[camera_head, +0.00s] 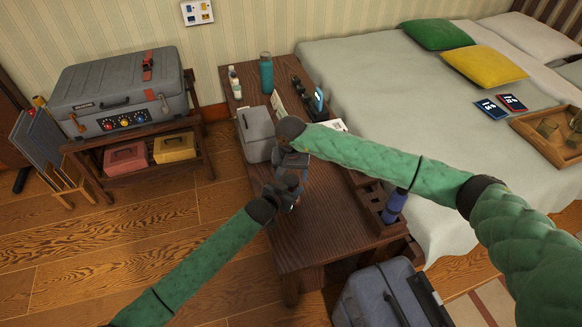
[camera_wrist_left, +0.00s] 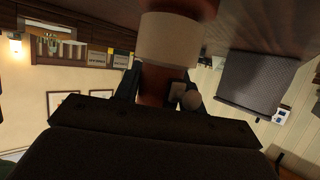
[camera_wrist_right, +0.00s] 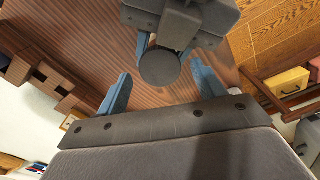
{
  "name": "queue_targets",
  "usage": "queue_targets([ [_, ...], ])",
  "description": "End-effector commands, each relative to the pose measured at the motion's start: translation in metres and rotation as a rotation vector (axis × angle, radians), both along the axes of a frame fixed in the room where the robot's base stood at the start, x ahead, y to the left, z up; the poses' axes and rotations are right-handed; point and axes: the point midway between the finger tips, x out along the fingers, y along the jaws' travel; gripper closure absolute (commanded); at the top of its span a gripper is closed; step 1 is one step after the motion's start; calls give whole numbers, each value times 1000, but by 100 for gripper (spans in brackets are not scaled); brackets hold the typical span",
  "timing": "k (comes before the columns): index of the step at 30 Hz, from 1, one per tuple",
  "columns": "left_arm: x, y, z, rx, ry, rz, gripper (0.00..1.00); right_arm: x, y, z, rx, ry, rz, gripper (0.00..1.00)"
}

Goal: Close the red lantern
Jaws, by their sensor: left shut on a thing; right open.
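The red lantern (camera_wrist_left: 160,90) shows in the left wrist view as a reddish-brown column under a wide cream band (camera_wrist_left: 168,40). My left gripper (camera_wrist_left: 158,76) is shut on the reddish part. In the head view my left gripper (camera_head: 287,190) is beside the bench's left edge, and the lantern is mostly hidden by my grippers. My right gripper (camera_head: 292,165) points down just above it. In the right wrist view my right gripper (camera_wrist_right: 162,72) is open, its blue fingers either side of a dark round top (camera_wrist_right: 160,68), apparently the lantern's; contact cannot be told.
The wooden bench (camera_head: 310,235) carries a grey box (camera_head: 257,133), a teal bottle (camera_head: 266,74) and small items. A blue-handled thing (camera_head: 394,207) stands in a rack at its right. A bed (camera_head: 370,75) lies right; a grey suitcase (camera_head: 118,92) on a shelf left. Floor between is clear.

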Motion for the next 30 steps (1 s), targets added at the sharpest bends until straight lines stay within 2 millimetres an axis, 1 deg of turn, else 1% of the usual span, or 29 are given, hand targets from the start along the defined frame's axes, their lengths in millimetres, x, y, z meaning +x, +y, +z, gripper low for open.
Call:
queue_targets([
  [3,0,1,-1,1,1,1,100,0,0,-11,1,0,-1,31],
  [6,0,1,-1,1,1,1,100,0,0,-16,1,0,0,31],
  [16,0,0,-1,1,1,1,100,0,0,-17,0,0,0,31],
  [17,0,0,-1,1,1,1,100,0,0,-17,0,0,0,35],
  [18,0,1,-1,1,1,1,100,0,0,-17,0,0,0,43],
  [23,0,1,-1,1,1,1,100,0,0,-17,0,-1,0,74],
  [24,0,1,-1,1,1,1,100,0,0,-17,0,-1,0,77],
  [30,0,1,-1,1,1,1,100,0,0,-17,0,-1,-28,78],
])
